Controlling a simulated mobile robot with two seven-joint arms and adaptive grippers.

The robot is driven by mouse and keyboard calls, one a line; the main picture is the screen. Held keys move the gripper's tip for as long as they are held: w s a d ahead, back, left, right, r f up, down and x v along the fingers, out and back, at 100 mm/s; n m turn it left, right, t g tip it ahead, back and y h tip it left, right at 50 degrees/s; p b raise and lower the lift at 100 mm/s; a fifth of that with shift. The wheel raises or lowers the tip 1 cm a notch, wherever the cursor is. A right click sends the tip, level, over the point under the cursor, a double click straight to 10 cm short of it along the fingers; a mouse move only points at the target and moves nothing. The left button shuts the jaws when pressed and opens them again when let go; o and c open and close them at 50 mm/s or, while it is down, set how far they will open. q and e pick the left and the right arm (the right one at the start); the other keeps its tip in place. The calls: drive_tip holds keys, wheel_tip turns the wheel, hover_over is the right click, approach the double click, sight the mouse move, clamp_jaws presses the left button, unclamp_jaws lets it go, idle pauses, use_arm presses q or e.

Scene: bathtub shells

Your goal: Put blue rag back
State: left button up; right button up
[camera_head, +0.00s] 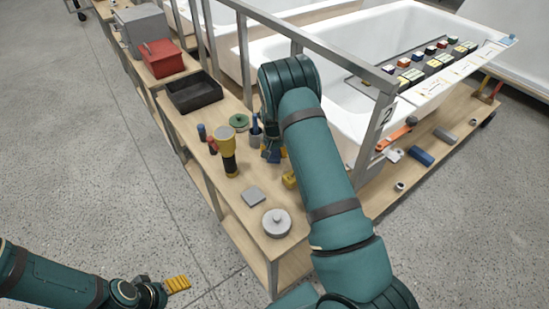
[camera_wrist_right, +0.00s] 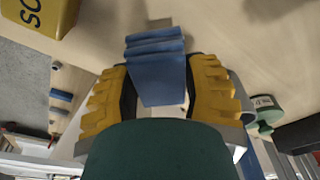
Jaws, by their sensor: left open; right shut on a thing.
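The blue rag (camera_wrist_right: 158,72) is a folded strip between the yellow fingers of my right gripper (camera_wrist_right: 165,95) in the right wrist view. My right gripper is shut on it, close over the wooden bench top (camera_head: 236,185). In the head view my right arm partly covers this spot, and only a bit of blue (camera_head: 270,155) shows below the wrist. My left gripper (camera_head: 172,286) is open and empty over the floor at the lower left, away from the bench.
A metal rail (camera_head: 300,35) and white bathtub (camera_head: 400,35) lie beyond.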

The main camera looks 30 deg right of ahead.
sight(275, 157)
drive_tip(key=shift+f, duration=1.35)
drive_tip(key=shift+f+b, duration=0.1)
drive_tip(key=shift+b, duration=0.2)
drive_tip(key=shift+f, duration=0.15)
drive_tip(key=o, duration=1.2)
drive_tip(key=shift+r, duration=0.35)
drive_tip(key=r+p, duration=0.1)
drive_tip(key=r, duration=0.3)
drive_tip(key=s+r, duration=0.1)
drive_tip(key=r, duration=0.2)
drive_tip(key=a+r+p, duration=0.1)
drive_tip(key=r, duration=0.3)
drive_tip(key=shift+s+a+r+p, duration=0.1)
drive_tip(key=shift+s+r+p, duration=0.1)
drive_tip(key=shift+r+p, duration=0.15)
